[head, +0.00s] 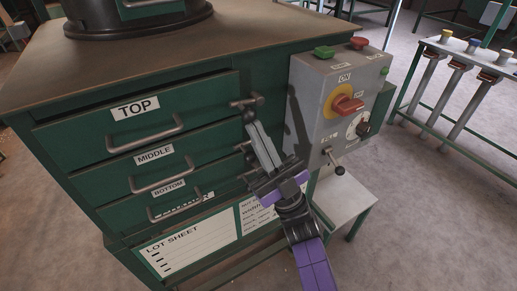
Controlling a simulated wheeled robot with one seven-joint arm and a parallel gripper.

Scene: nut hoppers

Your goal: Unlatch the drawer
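The green cabinet has three shut drawers: TOP (85,134), MIDDLE (105,183) and BOTTOM (125,207), each with a bar handle. A dark latch (243,103) with a round knob sits at the right end of the top drawer. Another latch (241,147) shows at the middle drawer's right end, partly behind my gripper. The bottom drawer's latch area is mostly hidden by my gripper. My gripper (252,126) points up and left, its two grey fingers side by side with no clear gap. Its tips are just below the top latch; contact cannot be told.
A grey control box (312,110) with buttons, a red-and-yellow switch (347,104) and a small lever (337,168) stands close right of my gripper. A small stool (345,195) is below it. A rack (470,75) stands far right, with open floor before it.

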